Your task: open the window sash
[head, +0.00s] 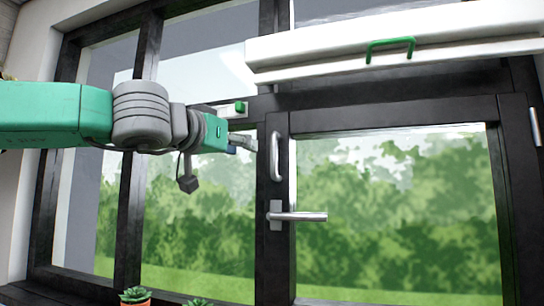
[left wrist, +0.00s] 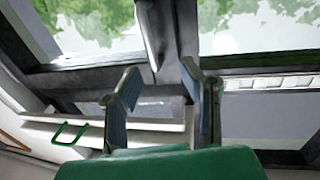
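The window sash (head: 505,200) is a dark frame around a pane with green foliage behind it. It looks shut in its frame. On its left stile are a pale vertical pull handle (head: 275,155) and, below, a silver lever handle (head: 300,216) pointing right, about level. My left gripper (head: 245,145) is just left of the pull handle. In the left wrist view, which looks upside down, my left gripper (left wrist: 160,68) is open, its two blue-grey fingers well apart. The pull handle (left wrist: 148,35) lies ahead, its near end about between the fingertips; contact cannot be told. My right gripper is not in view.
A white box-like bar with a green handle (head: 390,45) juts out above the sash. A small white fitting with a green button (head: 238,108) is on the frame behind my gripper. Potted plants (head: 135,296) stand at the lower left. Room before the sash looks free.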

